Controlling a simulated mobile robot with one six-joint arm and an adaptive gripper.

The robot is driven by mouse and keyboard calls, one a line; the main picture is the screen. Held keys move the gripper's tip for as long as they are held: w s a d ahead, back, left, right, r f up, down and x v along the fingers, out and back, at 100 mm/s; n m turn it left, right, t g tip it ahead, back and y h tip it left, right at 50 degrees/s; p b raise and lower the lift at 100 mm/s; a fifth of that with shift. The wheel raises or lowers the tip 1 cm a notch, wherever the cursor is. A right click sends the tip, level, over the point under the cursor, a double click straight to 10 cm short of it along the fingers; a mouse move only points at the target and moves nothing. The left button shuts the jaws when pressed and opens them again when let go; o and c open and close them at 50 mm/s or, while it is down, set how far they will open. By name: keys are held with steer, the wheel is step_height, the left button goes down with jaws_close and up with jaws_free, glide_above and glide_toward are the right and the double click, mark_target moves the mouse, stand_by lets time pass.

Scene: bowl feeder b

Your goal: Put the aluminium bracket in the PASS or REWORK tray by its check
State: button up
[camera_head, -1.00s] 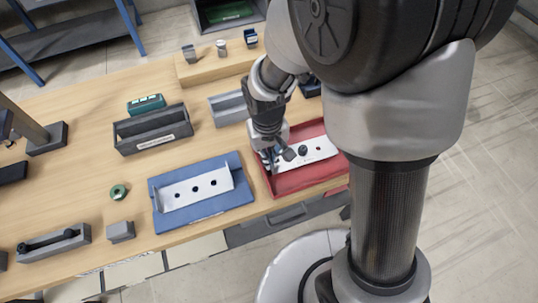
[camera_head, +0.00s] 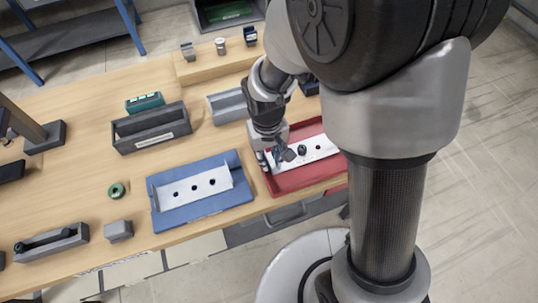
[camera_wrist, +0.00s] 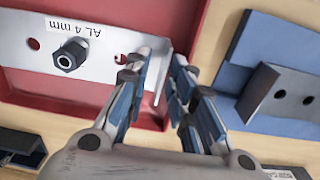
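A pale metal bracket (camera_wrist: 98,50) with a label reading "AL 4 mm" and a dark nut-like part on it lies in the red tray (camera_wrist: 85,112). The bracket also shows in the head view (camera_head: 313,149), partly hidden by my gripper. My gripper (camera_wrist: 166,58) is at the bracket's end by the upturned flange (camera_wrist: 161,88). Its fingertips are apart, with the flange seeming to lie between them; contact cannot be told. A second pale bracket with several holes (camera_head: 205,187) rests on the blue tray (camera_head: 205,213), left of the red one.
A dark labelled bin (camera_head: 150,142) and a grey open tray (camera_head: 228,107) stand behind. A green ring (camera_head: 117,190), a grey block (camera_head: 119,230) and a slotted grey holder (camera_head: 52,242) are at left. Small parts stand on a raised wooden block (camera_head: 215,66). Bare table lies around the ring.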

step_height(320, 180, up, 13)
steer(key=p, duration=0.5)
steer(key=s+d+r+m+t, duration=0.2)
steer(key=s+d+r+t, duration=0.2)
steer(key=s+d+r, duration=0.6)
steer(key=s+r, duration=0.3)
steer(key=r, duration=0.1)
steer(key=shift+s+d+m+t, duration=0.3)
steer(key=shift+d+m, duration=0.1)
steer(key=shift+r, duration=0.15)
